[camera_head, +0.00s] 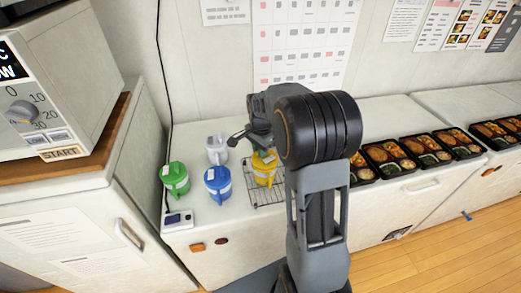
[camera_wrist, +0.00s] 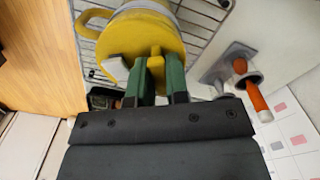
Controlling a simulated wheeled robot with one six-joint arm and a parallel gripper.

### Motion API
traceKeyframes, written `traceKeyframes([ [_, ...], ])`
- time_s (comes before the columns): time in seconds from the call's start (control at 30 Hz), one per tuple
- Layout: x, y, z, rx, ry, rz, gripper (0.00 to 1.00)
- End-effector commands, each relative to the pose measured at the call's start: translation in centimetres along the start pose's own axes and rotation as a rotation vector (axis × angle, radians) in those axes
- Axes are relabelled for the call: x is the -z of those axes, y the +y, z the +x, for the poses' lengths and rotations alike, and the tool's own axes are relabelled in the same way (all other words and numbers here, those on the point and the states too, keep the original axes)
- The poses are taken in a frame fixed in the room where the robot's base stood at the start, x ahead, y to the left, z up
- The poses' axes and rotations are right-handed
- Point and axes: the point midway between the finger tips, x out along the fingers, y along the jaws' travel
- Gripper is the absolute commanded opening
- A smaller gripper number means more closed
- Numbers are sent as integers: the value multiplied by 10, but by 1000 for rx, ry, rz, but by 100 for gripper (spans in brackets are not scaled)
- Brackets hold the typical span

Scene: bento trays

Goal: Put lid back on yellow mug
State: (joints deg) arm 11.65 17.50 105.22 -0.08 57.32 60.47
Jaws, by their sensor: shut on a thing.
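The yellow mug (camera_head: 264,177) stands on a wire rack on the white counter, with my arm partly in front of it. My gripper (camera_head: 262,146) is at its top. In the wrist view my gripper (camera_wrist: 160,82) has its green fingers shut on the knob of the yellow lid (camera_wrist: 135,45). The yellow mug's handle (camera_wrist: 90,22) sticks out beside the lid, and a grey rim shows behind the lid's edge. The lid is over or at the mug's mouth; I cannot tell whether it is seated or a little above.
A small device (camera_head: 178,219) lies at the counter's front edge. Several bento trays (camera_head: 421,158) line the counter to the right.

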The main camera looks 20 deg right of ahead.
Motion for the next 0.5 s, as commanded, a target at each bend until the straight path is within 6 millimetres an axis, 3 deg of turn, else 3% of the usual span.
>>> traceKeyframes([
  [0.47,0,0,0,0,0,0,0],
  [0.5,0,0,0,0,0,0,19],
])
